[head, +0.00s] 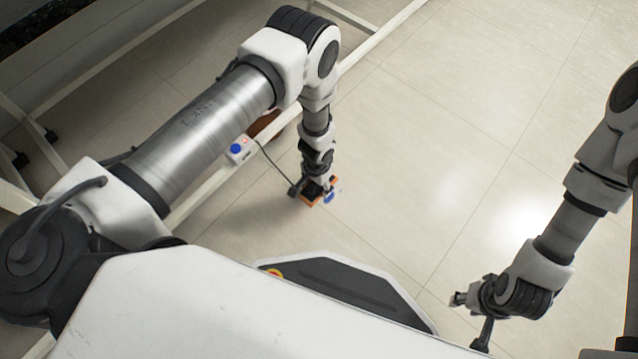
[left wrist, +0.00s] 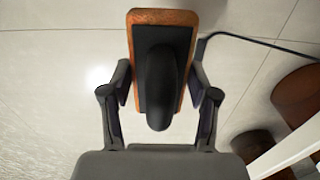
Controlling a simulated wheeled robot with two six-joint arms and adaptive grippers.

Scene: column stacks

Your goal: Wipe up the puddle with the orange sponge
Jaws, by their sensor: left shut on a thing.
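The orange sponge (head: 311,196) shows as a small orange and black block at the tip of my left arm in the head view. In the left wrist view the orange sponge (left wrist: 187,17) has a black top with a rounded dark handle. My left gripper (left wrist: 158,92) has its fingers on both sides of this handle and is shut on it. It also shows in the head view (head: 318,184), low over the tiled floor. My right gripper (head: 468,302) is at the lower right, far from the sponge; its finger opening is unclear. I cannot make out a puddle; bright patches on the floor look like glare.
A pale rail frame (head: 345,65) runs along the left, behind my left arm. A white box with a blue button (head: 240,149) sits at the rail. A dark cable (left wrist: 255,38) and brown round objects (left wrist: 305,95) are near the sponge. Tiled floor (head: 470,110) is clear to the right.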

